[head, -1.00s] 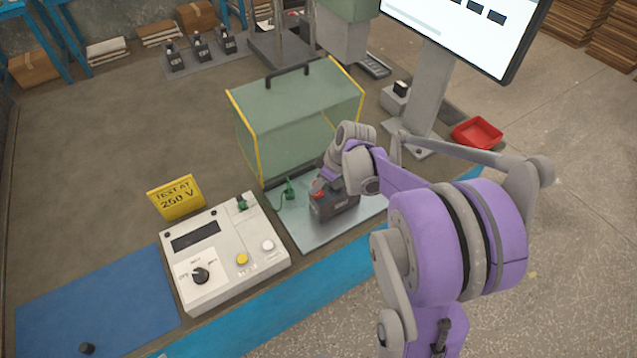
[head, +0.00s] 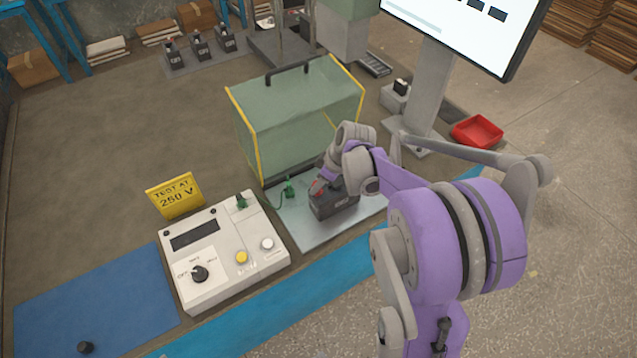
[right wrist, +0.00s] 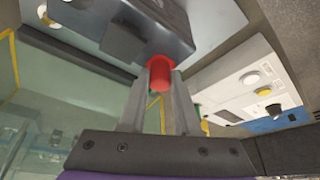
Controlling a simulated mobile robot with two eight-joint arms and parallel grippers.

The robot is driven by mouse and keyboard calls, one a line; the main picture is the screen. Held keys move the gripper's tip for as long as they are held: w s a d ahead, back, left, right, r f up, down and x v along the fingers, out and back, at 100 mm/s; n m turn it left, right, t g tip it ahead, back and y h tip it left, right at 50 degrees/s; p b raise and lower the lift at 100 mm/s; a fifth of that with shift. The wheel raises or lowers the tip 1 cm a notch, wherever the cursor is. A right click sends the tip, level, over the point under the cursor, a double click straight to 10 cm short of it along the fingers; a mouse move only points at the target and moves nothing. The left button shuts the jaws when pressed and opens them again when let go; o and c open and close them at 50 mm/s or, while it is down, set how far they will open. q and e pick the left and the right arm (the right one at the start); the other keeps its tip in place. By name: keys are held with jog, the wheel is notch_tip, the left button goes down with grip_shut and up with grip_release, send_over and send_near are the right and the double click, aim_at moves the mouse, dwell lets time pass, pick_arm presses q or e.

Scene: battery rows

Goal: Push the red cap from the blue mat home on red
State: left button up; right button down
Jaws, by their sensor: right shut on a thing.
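The red cap (right wrist: 160,74) is between the fingertips of my right gripper (right wrist: 159,82), which is shut on it. In the right wrist view the cap meets the dark battery (right wrist: 150,25); I cannot tell how far it sits on the terminal. In the head view the battery (head: 335,203) stands on the pale plate (head: 302,236), with my right gripper (head: 320,187) at its top left and a little red showing there. The blue mat (head: 90,300) at the lower left carries a small black cap (head: 86,347). My left gripper is out of view.
A green clear-sided cover (head: 300,110) stands right behind the battery. A green clip (head: 289,188) with a lead lies beside it. The tester (head: 222,255) and a yellow sign (head: 175,196) stand to the left. A red tray (head: 476,131) is at the right. Several batteries stand at the back.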

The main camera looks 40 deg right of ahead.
jog(key=shift+c, duration=0.3)
grip_release()
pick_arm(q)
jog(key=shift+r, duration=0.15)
pick_arm(e)
jog(key=shift+r, duration=0.1)
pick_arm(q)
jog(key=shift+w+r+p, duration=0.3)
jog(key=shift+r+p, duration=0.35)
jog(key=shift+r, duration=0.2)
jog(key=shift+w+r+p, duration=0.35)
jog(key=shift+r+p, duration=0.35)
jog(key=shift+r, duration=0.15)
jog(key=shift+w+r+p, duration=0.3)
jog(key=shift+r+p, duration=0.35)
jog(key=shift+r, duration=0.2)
pick_arm(e)
jog(key=shift+r, duration=3.4)
